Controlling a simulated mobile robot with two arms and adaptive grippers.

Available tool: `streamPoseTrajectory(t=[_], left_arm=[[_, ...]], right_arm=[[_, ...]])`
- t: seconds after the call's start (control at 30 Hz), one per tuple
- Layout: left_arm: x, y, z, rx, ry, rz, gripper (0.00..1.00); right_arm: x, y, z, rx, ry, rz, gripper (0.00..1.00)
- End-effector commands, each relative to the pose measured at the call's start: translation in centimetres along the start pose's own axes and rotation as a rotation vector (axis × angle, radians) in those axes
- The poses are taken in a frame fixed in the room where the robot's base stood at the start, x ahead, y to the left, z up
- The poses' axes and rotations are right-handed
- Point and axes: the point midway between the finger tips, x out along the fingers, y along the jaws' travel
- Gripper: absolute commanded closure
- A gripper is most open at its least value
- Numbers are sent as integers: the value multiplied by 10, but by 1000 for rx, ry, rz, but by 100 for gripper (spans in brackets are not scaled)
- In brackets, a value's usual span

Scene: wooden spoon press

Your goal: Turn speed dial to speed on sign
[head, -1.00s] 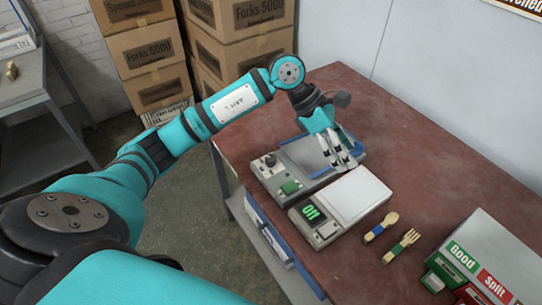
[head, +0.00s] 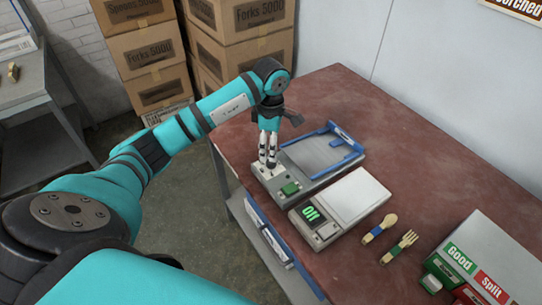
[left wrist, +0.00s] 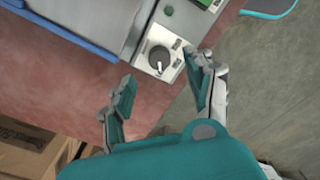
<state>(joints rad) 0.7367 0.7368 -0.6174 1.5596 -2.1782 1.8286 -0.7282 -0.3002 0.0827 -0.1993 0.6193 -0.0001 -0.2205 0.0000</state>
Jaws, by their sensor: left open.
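The speed dial (left wrist: 158,59) is a dark round knob with a white pointer line, on the light front panel of the grey press machine (head: 318,166). In the left wrist view my left gripper (left wrist: 162,75) is open, with one finger on each side of the dial and the dial a little beyond the tips. In the head view the left gripper (head: 268,164) points straight down over the dial and hides it. I cannot tell if the fingers touch it. No sign with a speed is readable. My right gripper is not in view.
A green button (head: 290,188) sits beside the dial. A scale (head: 358,195) with a green lit display stands in front. A wooden spoon (head: 380,229) and fork (head: 399,246) lie near sorting bins (head: 470,262). The table's back (head: 400,110) is clear.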

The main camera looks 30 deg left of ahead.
Motion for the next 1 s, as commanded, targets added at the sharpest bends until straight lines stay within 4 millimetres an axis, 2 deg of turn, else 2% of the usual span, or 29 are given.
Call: streamPoseTrajectory(t=[0.1, 0.3, 0.47, 0.7, 0.77, 1.0], left_arm=[[23, -1, 0, -1, -1, -4, 45], [50, 0, 0, -2, -2, -2, 45], [58, 0, 0, 0, -2, 0, 45], [60, 0, 0, 0, -1, 1, 45], [60, 0, 0, 0, -1, 1, 50], [59, 0, 0, 0, -1, 1, 82]], right_arm=[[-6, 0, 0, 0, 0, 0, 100], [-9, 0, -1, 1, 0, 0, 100], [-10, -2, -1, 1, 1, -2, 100], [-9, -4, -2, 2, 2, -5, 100], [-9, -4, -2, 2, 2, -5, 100], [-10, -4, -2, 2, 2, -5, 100]])
